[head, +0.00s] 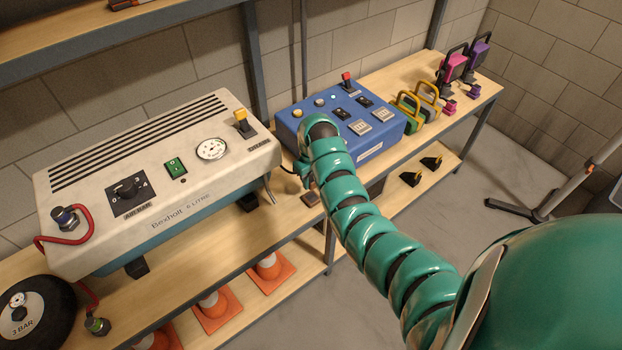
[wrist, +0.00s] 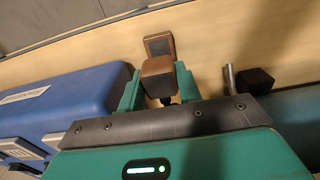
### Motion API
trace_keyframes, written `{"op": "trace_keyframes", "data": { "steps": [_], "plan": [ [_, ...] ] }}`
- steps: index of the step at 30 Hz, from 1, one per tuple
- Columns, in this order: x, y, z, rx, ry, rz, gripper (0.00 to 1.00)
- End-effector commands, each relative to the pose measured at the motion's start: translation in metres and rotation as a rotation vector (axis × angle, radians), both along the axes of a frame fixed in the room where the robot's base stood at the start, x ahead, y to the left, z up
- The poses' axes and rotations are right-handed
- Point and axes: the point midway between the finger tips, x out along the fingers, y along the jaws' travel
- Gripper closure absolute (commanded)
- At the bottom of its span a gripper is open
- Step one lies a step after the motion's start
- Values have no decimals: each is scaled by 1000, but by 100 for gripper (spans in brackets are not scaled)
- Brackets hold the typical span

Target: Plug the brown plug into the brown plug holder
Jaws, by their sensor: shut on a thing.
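The brown plug (wrist: 158,77) is a brown block between the two green fingers of my gripper (wrist: 158,86) in the wrist view. My gripper is shut on it. The brown plug holder (wrist: 159,45), a square brown piece with a darker middle, lies on the wooden shelf just beyond the plug. The plug overlaps its near edge in this view, and I cannot tell whether they touch. In the head view the holder (head: 311,199) sits near the shelf's front edge, below my gripper (head: 301,171). My arm mostly hides the gripper there, and I cannot make out the plug.
A blue box (head: 290,124) with switches stands behind my arm. A cream compressor (head: 215,190) stands at left, its black foot (wrist: 255,81) right of my gripper in the wrist view. Padlock-like pieces (head: 427,100) and pink and purple devices (head: 454,67) line the right shelf.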

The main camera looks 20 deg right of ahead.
Motion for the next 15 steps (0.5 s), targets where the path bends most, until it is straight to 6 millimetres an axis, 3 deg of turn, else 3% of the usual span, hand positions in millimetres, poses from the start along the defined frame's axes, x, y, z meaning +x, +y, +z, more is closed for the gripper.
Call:
{"op": "trace_keyframes", "data": {
  "steps": [15],
  "plan": [
    [0, -1, -41, 0, 1, 0, 86]
  ]
}}
